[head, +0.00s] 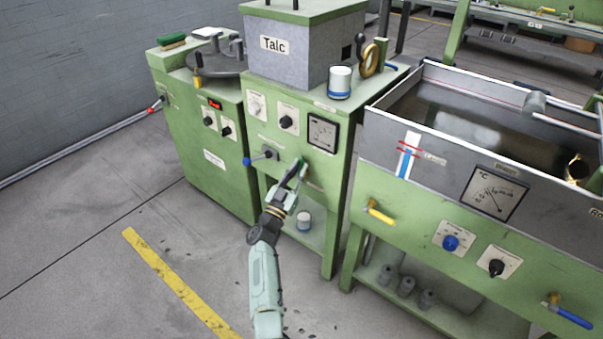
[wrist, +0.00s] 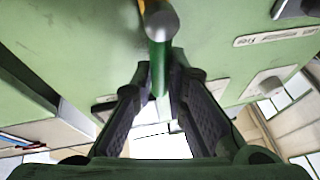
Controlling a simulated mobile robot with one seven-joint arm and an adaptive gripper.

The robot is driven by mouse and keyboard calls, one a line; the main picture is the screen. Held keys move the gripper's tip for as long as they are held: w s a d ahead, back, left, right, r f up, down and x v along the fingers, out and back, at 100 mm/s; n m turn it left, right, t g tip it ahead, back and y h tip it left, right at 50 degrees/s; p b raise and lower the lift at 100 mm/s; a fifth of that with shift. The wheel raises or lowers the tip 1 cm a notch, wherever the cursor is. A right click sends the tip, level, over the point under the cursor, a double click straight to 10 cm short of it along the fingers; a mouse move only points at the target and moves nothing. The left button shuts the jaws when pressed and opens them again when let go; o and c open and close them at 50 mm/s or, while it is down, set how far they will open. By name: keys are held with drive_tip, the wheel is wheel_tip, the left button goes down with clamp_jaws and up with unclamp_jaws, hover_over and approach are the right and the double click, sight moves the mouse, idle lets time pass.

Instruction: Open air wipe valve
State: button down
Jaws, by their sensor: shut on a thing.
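My gripper (head: 298,174) is at the front of the middle green cabinet, just below the dial gauge (head: 322,133). In the wrist view its fingers (wrist: 164,80) are closed around a green valve handle (wrist: 157,78). The handle has a grey metal rounded end (wrist: 160,22) and a yellow-orange part behind it. In the head view the fingers largely hide this handle. A blue-tipped lever (head: 247,161) is on the same panel, to the left of my gripper. I cannot read which label names the air wipe valve.
A grey tank (head: 400,178) on a green frame stands to the right, with a yellow lever (head: 380,213) and a blue lever (head: 571,316) projecting forward. A can (head: 340,83) and a tape ring (head: 369,60) sit on the cabinet top.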

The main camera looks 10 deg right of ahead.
drive_tip(key=shift+w+a+n+y, duration=0.2)
drive_tip(key=shift+n+y, duration=0.2)
drive_tip(key=shift+n, duration=0.3)
drive_tip(key=shift+t, duration=0.3)
drive_tip(key=c, duration=1.6)
unclamp_jaws()
drive_tip(key=v, duration=1.2)
